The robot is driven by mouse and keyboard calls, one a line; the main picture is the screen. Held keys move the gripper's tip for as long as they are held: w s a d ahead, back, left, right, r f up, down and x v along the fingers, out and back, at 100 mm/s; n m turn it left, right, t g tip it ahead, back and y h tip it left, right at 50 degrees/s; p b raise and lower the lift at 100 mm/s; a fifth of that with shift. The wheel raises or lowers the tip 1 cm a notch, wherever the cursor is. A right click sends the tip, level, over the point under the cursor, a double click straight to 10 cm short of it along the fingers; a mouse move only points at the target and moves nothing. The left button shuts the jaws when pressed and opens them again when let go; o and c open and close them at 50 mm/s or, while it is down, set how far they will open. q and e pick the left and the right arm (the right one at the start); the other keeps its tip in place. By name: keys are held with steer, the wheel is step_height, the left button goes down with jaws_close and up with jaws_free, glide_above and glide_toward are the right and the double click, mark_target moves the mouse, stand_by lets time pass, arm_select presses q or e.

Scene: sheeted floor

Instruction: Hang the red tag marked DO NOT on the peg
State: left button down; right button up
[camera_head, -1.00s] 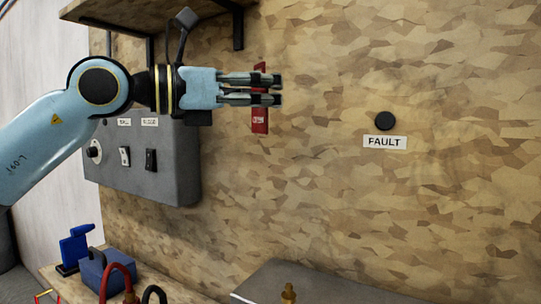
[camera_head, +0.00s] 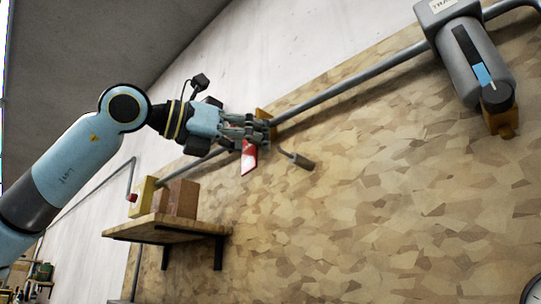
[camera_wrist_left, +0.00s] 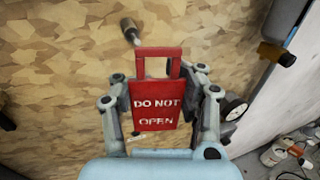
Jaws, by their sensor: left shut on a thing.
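The red tag (camera_head: 249,157) hangs from my left gripper (camera_head: 254,131), which is shut on it. In the left wrist view the tag (camera_wrist_left: 157,105) reads DO NOT OPEN and lies between the two fingers (camera_wrist_left: 158,108). Its open loop shows at the top. A short rod with a grey-brown grip (camera_head: 298,159) sticks out just right of the tag in the head view. In the left wrist view this grip (camera_wrist_left: 130,29) is above and left of the loop, apart from it. I cannot tell whether it is the peg. My right gripper is out of view.
A grey pipe (camera_head: 350,80) runs diagonally behind my left gripper. A wooden shelf (camera_head: 165,229) with boxes (camera_head: 183,198) is below left. A grey cylindrical unit (camera_head: 475,62) sits at upper right. The board's middle (camera_head: 370,200) is clear.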

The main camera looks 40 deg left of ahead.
arm_select(q)
steer(key=w+f+p, duration=0.2)
steer(key=w+p, duration=0.6)
steer(key=w, duration=0.1)
steer(key=shift+w+d, duration=0.2)
steer(key=shift+w, duration=0.2)
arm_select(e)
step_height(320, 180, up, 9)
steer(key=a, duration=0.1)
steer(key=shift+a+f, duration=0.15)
arm_select(q)
steer(key=shift+r, duration=0.1)
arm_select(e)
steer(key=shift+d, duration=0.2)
arm_select(q)
steer(key=c, duration=0.7)
jaws_free()
steer(key=shift+o, duration=0.2)
